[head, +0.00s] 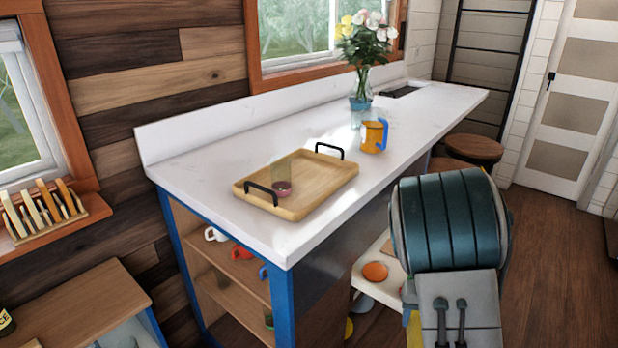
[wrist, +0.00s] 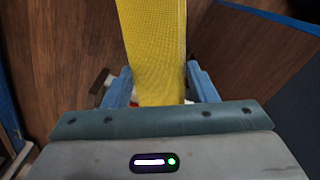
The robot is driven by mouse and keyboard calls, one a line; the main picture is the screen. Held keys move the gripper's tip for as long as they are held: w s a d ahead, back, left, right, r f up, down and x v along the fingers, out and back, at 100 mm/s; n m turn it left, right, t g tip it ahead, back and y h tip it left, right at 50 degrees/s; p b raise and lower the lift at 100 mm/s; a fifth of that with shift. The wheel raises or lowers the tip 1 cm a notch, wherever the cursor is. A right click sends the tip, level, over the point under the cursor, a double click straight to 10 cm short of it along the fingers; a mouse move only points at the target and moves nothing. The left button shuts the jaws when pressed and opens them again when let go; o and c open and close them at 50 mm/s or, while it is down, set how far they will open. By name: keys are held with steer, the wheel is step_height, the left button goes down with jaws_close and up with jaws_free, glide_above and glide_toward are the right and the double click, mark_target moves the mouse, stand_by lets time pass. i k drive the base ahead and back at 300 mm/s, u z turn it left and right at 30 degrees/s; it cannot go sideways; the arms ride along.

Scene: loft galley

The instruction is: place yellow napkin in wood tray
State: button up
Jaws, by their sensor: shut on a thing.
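The yellow napkin (wrist: 155,35) fills the top middle of the wrist view, a long textured strip of cloth. My gripper (wrist: 158,78) is shut on it, with one blue finger on each side. In the head view my arm hides the gripper; a small yellow patch (head: 413,330) shows low beside the arm, probably the napkin. The wood tray (head: 325,180) with two black handles lies on the white counter, left of and apart from my arm. A clear glass (head: 283,155) and a small dark-pink item (head: 282,188) are in the tray.
An orange mug with a blue handle (head: 372,136) stands right of the tray, and a flower vase (head: 361,92) farther back. The white counter (head: 220,150) is clear around the tray. A lower white shelf (head: 378,290) holds an orange dish (head: 375,271). Stools (head: 473,148) stand behind my arm.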

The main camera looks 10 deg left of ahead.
mark_target(312, 171)
steer(key=i, duration=0.9)
